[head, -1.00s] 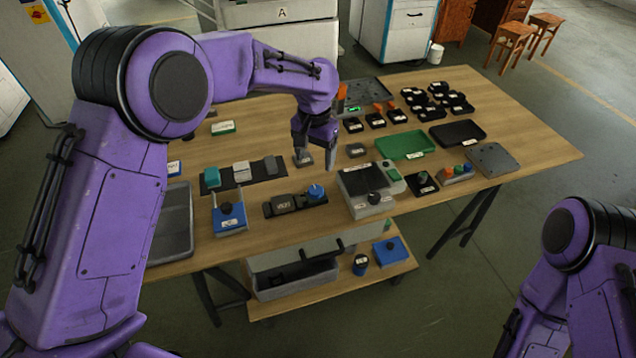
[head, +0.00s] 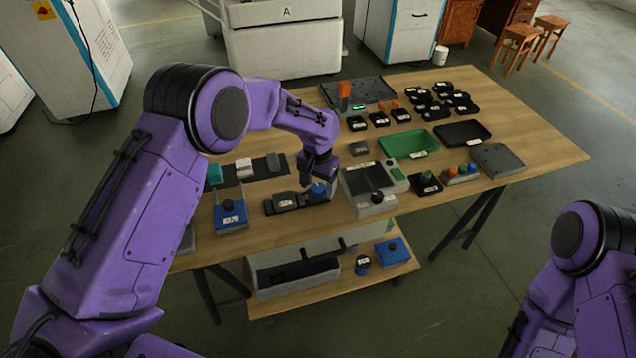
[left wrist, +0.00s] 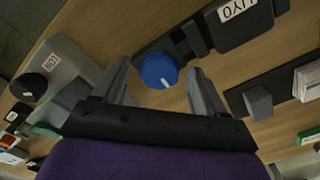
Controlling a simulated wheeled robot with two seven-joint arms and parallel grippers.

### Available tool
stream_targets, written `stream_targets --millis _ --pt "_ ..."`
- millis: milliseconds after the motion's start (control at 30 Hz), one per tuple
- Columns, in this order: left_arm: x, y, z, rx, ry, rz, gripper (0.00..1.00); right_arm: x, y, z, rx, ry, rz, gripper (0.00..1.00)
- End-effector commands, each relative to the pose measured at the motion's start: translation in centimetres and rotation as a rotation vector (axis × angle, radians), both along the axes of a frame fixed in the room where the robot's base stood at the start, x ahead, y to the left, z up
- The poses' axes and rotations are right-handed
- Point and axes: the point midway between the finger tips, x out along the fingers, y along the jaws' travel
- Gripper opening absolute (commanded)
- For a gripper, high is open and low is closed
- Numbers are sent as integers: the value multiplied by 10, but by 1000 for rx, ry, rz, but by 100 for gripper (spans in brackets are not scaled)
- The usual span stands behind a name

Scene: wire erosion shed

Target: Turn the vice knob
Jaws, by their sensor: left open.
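The vice is a dark, long fixture (head: 285,202) on the table, with a round blue knob (head: 318,190) at its right end. In the left wrist view the blue knob (left wrist: 158,71) bears a white mark and lies between the fingers, beyond their tips or level with them; I cannot tell if they touch it. My left gripper (head: 314,184) points down over the knob, and its open fingers (left wrist: 160,80) show on both sides of the knob. Of my right arm only purple links show at the lower right; its gripper is out of view.
A grey box with a black knob (head: 372,203) stands close to the right of the vice. A blue block with a black knob (head: 230,213) is to its left. Green (head: 408,143) and black trays lie further right. Bare wood lies in front of the vice.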

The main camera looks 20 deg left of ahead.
Motion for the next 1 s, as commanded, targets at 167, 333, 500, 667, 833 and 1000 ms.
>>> stream_targets --millis 167,333,500,667,833,1000 --pt "0 0 0 0 0 -1 46 0 0 0 0 0 0 43" --pt "0 0 0 0 0 -1 16 0 0 0 0 0 0 43" --pt "0 0 1 0 0 -13 16 0 0 1 0 0 0 43" --pt "0 0 1 1 1 -62 16 0 0 5 0 0 0 43" --pt "0 0 2 1 1 -168 16 0 0 11 0 0 0 43" --pt "0 0 2 -1 1 -316 16 0 0 18 0 0 0 43"
